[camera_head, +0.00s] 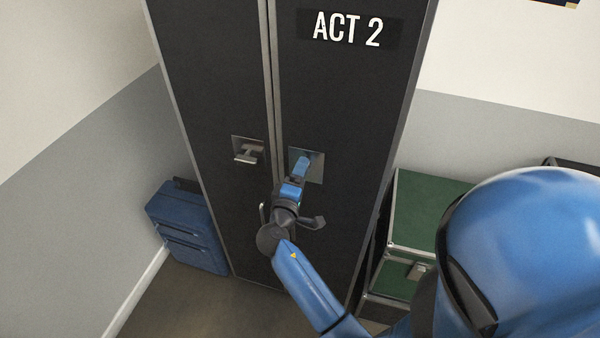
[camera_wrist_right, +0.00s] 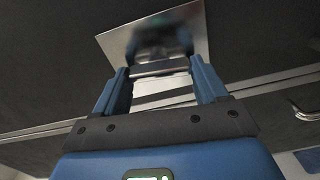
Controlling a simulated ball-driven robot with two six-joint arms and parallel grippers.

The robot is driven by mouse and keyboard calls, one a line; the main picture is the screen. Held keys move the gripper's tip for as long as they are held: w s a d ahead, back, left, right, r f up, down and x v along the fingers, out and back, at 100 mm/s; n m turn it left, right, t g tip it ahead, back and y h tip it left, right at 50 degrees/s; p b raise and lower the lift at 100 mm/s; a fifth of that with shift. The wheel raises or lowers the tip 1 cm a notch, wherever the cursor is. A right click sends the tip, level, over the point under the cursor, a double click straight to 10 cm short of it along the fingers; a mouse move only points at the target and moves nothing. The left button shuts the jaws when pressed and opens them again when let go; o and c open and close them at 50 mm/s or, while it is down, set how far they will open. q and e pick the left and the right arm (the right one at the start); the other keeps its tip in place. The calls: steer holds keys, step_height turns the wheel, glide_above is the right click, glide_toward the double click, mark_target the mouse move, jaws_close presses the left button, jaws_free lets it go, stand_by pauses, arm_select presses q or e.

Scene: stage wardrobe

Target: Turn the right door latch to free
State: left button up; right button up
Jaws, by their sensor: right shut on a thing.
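A black wardrobe (camera_head: 220,80) has two doors. The right door (camera_head: 335,95) has a square metal plate (camera_head: 319,168) with its latch, which my right gripper hides in the head view. My right gripper (camera_head: 301,170) is in front of this plate. In the right wrist view, its two blue fingers are shut on the metal latch handle (camera_wrist_right: 158,68), one at each end, with the reflective plate (camera_wrist_right: 196,22) behind. The left door's latch (camera_head: 247,154) has its handle lying roughly level on its own plate. My left gripper is not in view.
A blue suitcase (camera_head: 188,232) stands on the floor left of the wardrobe. Green trunks (camera_head: 425,205) with metal edges are stacked at its right, near my right arm. A slim door handle (camera_head: 262,214) sits below the left latch. Bare floor shows in front.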

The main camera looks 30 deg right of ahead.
steer(key=shift+r+n, duration=0.15)
steer(key=shift+n, duration=0.45)
steer(key=shift+p, duration=0.3)
steer(key=o, duration=1.1)
steer(key=shift+c, duration=0.2)
steer(key=shift+w+f, duration=0.1)
steer(key=shift+f, duration=0.1)
steer(key=b+v, duration=0.3)
steer(key=v, duration=0.7)
steer(key=shift+s+a, duration=0.25)
steer(key=shift+a, duration=0.05)
